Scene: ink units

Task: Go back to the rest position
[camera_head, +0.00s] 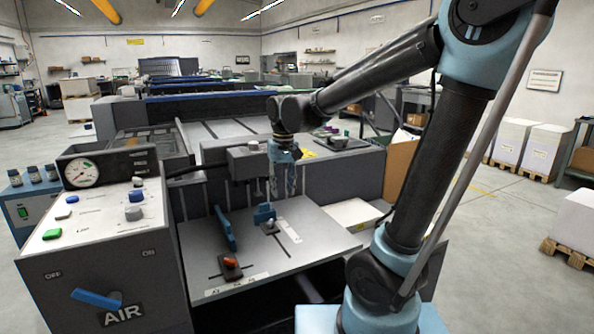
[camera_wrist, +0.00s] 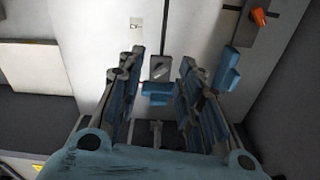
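My gripper (camera_head: 285,178) hangs over the grey slotted panel (camera_head: 325,232) of the machine. In the wrist view its two blue-and-grey fingers (camera_wrist: 160,70) are spread apart with nothing clamped between them. A small blue block on a grey base (camera_head: 264,213) is on the panel below; in the wrist view it lies between the fingers (camera_wrist: 156,90). I cannot tell the exact height gap. A longer blue piece (camera_head: 225,230) stands to its left, and also shows in the wrist view (camera_wrist: 228,72). No marked rest position is visible.
A red-orange switch (camera_head: 231,262) sits at the panel's front left. The control box (camera_head: 100,225) with gauge (camera_head: 81,172) and AIR label stands left. A grey box on a post (camera_head: 248,160) is close beside my gripper. A pale flat box (camera_head: 352,214) lies right.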

